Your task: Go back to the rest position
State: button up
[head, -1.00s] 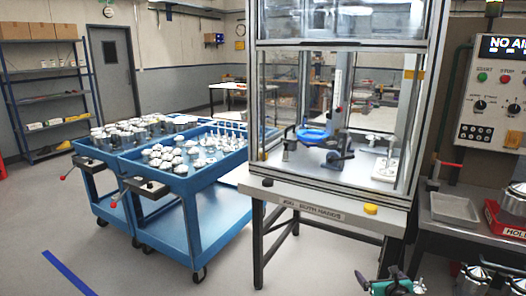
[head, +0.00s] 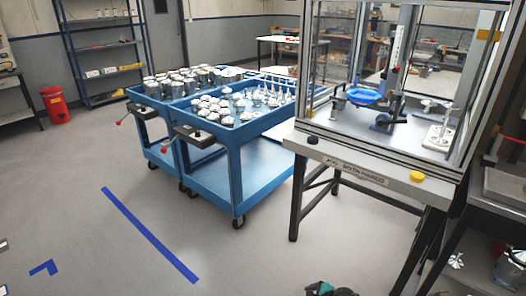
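A dark and teal piece (head: 328,289), likely the end of my arm with my gripper, shows at the bottom edge of the head view. It is cut off by the frame, and its fingers cannot be made out. It is over the floor, in front of the press stand and apart from it. I cannot see anything held.
Two blue carts (head: 262,182) carry silver housings. A framed press station (head: 380,177) with a blue ring fixture (head: 362,97) stands right. A metal bench (head: 503,185) is at the right edge. A red bin (head: 56,105) stands far left. Floor with blue tape (head: 150,235) is clear.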

jog(key=s+a+f+n+g, duration=0.4)
jog(key=s+a+f+n, duration=0.2)
jog(key=s, duration=0.5)
jog(key=s+d+f+n+g+h, duration=0.1)
jog(key=s+d+n+g+h, duration=0.1)
jog(key=s+n, duration=0.5)
jog(key=s+d+n+g+h, duration=0.2)
jog(key=s+d+n+g, duration=0.2)
jog(key=s+n, duration=0.4)
jog(key=shift+s+d+f+n, duration=0.25)
jog(key=shift+d+f+n, duration=0.05)
jog(key=shift+d+f, duration=0.05)
